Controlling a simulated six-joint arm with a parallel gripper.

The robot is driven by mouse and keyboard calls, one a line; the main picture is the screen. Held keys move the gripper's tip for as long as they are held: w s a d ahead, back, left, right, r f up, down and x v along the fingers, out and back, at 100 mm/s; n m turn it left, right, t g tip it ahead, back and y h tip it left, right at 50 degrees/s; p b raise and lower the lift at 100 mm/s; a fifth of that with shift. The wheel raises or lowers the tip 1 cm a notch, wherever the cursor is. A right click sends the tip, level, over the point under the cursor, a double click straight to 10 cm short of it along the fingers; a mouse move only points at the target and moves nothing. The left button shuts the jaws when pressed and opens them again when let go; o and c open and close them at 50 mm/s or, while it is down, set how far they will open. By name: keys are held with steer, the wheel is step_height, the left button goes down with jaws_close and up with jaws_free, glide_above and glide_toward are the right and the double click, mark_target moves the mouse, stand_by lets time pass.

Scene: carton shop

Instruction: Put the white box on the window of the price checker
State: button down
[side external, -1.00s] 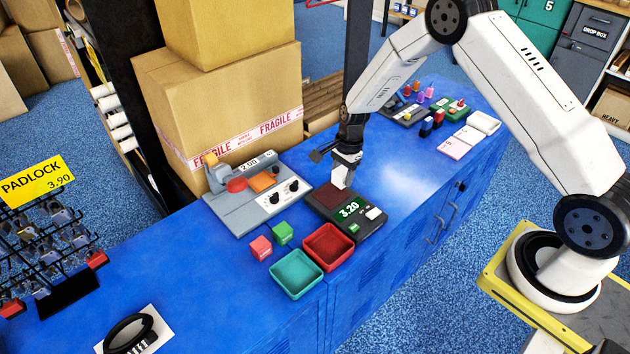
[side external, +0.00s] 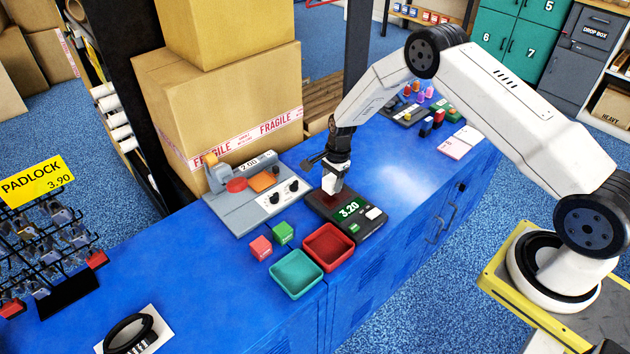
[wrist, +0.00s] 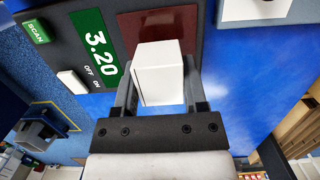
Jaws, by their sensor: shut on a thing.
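My gripper (side external: 334,171) is shut on the white box (side external: 332,183) and holds it over the price checker (side external: 364,225). In the wrist view the white box (wrist: 161,75) sits between the two fingers of my gripper (wrist: 160,88). The dark red window (wrist: 142,22) of the price checker shows beyond the box. The box covers part of the window. The price checker's display (side external: 349,208) reads 3.20. I cannot tell whether the box touches the window.
A grey scale (side external: 250,205) with knobs stands left of the price checker. A red tray (side external: 328,247), a teal tray (side external: 296,273), a pink cube (side external: 261,247) and a green cube (side external: 283,233) are in front.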

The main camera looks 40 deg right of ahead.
steer(key=shift+f, duration=1.05)
steer(key=shift+f, duration=0.1)
steer(key=shift+c, duration=0.7)
jaws_free()
steer(key=r, duration=0.4)
steer(key=d+r, duration=0.1)
steer(key=r, duration=0.7)
steer(key=shift+d+r, duration=0.1)
steer(key=shift+d, duration=0.3)
